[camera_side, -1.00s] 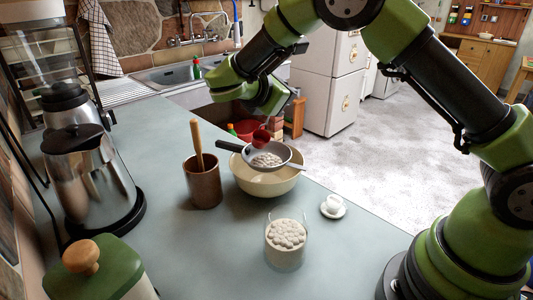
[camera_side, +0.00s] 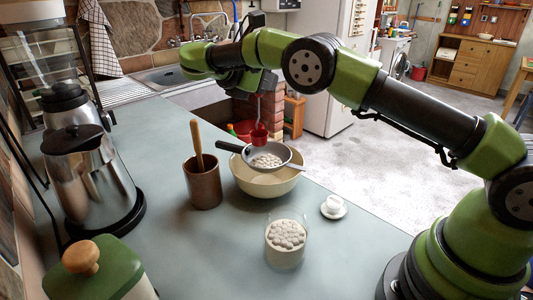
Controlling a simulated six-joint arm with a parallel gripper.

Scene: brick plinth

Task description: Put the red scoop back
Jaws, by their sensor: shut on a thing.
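The red scoop (camera_side: 259,136) is in the side view, above the far side of the sieve. Its cup hangs low and its thin handle runs upward. My gripper (camera_side: 258,91) is shut on the top of the handle; the fingertips are small and partly hidden by my arm. The sieve (camera_side: 283,154) rests across the cream bowl (camera_side: 253,184) and holds a heap of whitish pellets (camera_side: 266,160). The inside of the scoop cannot be seen.
A glass jar of white pellets (camera_side: 286,238) stands in front of the bowl. A brown pot with a wooden stick (camera_side: 203,185) is left of it, and a small white cup on a saucer (camera_side: 333,207) is at right. The kettle (camera_side: 85,175) stands far left.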

